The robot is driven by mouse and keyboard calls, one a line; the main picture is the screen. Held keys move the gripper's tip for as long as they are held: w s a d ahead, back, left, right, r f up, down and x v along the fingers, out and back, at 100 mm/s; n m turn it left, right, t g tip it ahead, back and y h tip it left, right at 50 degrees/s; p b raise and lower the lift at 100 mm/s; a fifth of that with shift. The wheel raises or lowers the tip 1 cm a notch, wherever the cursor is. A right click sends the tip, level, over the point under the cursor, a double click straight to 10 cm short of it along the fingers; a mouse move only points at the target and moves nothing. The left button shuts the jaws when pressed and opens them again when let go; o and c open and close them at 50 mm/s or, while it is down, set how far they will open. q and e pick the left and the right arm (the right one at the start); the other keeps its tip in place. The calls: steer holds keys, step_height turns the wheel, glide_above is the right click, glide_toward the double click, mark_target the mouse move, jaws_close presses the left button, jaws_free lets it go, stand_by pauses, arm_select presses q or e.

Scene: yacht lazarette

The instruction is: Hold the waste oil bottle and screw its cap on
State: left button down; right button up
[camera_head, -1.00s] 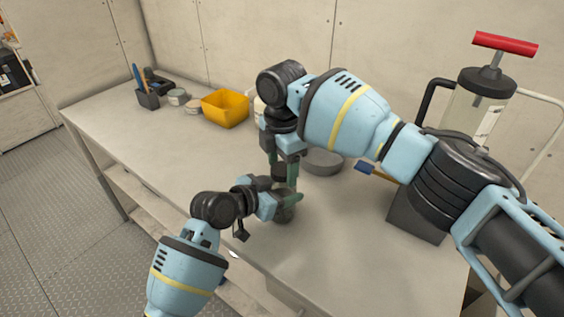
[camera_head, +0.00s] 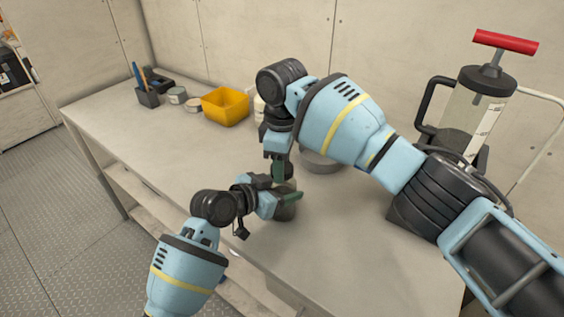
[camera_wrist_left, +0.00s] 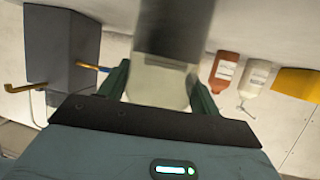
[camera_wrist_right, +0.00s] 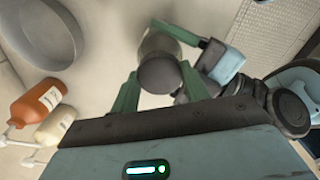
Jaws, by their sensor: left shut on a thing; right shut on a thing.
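The waste oil bottle (camera_head: 286,212) stands on the bench near its front edge, upright as far as I can tell. In the left wrist view it shows a pale translucent part (camera_wrist_left: 157,84) and a dark part beyond. My left gripper (camera_head: 280,200) is shut around it from the side. My right gripper (camera_head: 282,178) comes down from above, just over the left one. In the right wrist view its fingers are shut on the dark round cap (camera_wrist_right: 160,76), which sits over the bottle. The cap is mostly hidden in the head view, and whether its thread is engaged cannot be seen.
A grey round pan (camera_head: 322,163) is behind the grippers. A yellow bin (camera_head: 226,107), tins (camera_head: 177,96) and a tool holder (camera_head: 148,98) stand at the back left. A red-handled pump (camera_head: 480,100) stands right. A brown bottle (camera_wrist_right: 38,104) and white bottle (camera_wrist_right: 56,126) stand behind.

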steer(key=shift+m, duration=0.7)
steer(key=o, duration=1)
steer(key=shift+c, duration=0.2)
steer(key=shift+o, duration=0.6)
steer(key=shift+s+a, duration=0.1)
steer(key=shift+a+r, duration=0.1)
steer(key=shift+r, duration=2.2)
steer(key=shift+c, duration=0.4)
